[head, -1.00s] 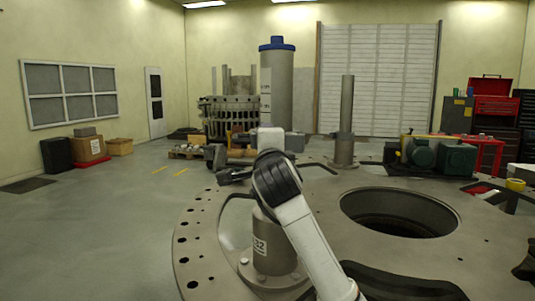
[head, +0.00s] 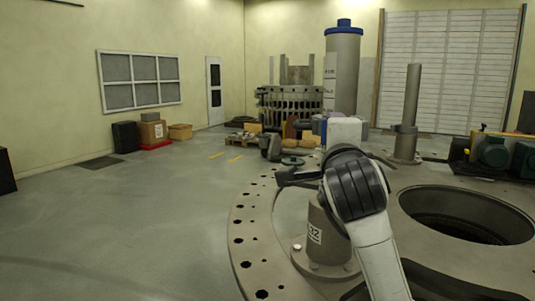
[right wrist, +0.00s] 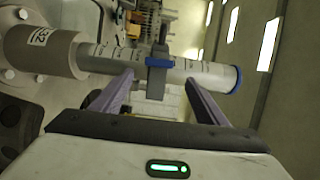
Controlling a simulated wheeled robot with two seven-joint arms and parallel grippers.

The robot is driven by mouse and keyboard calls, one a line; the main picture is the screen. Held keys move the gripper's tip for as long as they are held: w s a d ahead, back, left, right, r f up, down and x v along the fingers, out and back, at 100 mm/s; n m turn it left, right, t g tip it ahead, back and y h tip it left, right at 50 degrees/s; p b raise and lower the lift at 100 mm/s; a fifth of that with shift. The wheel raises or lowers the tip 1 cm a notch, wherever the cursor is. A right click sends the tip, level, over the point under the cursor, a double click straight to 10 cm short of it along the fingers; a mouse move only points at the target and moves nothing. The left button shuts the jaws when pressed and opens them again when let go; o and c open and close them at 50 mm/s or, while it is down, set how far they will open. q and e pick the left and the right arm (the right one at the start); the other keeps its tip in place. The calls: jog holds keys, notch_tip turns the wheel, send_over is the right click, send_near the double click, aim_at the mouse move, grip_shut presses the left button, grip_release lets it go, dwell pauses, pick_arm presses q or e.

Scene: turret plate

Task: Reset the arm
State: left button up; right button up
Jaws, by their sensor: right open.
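My right arm rises from the bottom of the head view, to the right of centre. Its dark wrist is bent above the turret plate, beside a grey post marked 32 (head: 318,234). The post (right wrist: 42,50) also shows at the left of that view. My left gripper is not in view.
The round turret plate (head: 250,225) has a large opening (head: 465,215) at right and a tall column (head: 411,100) behind. Green machinery (head: 495,152) sits at the right edge. A blue-capped cylinder (head: 343,70) stands at the back. The floor at left (head: 110,220) is clear.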

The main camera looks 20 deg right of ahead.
notch_tip(320, 180, down, 5)
jog(key=s+d+m+t+h, duration=0.1)
jog(key=s+d+h, duration=0.1)
jog(key=h, duration=0.4)
jog(key=s+a+f+n+t+y, duration=0.1)
jog(key=s+a+f+n+y, duration=0.1)
jog(key=a+f+n+y, duration=0.65)
jog(key=s+a+f+n+t+y, duration=0.1)
jog(key=a+f+n+y, duration=0.5)
jog(key=f, duration=0.5)
jog(key=s+a+f+n+y, duration=0.2)
jog(key=a+f+n+y, duration=0.3)
jog(key=f+n, duration=0.45)
jog(key=s+f+n+g+h, duration=0.1)
jog(key=s+f+g, duration=0.4)
jog(key=s+f, duration=0.5)
jog(key=s+a+f+n+g+h, duration=0.1)
jog(key=s+f+g, duration=0.4)
jog(key=s+f, duration=0.5)
notch_tip(320, 180, down, 8)
jog(key=shift+s+a+r+n, duration=0.15)
jog(key=shift+a+n, duration=0.05)
jog(key=shift+n, duration=0.3)
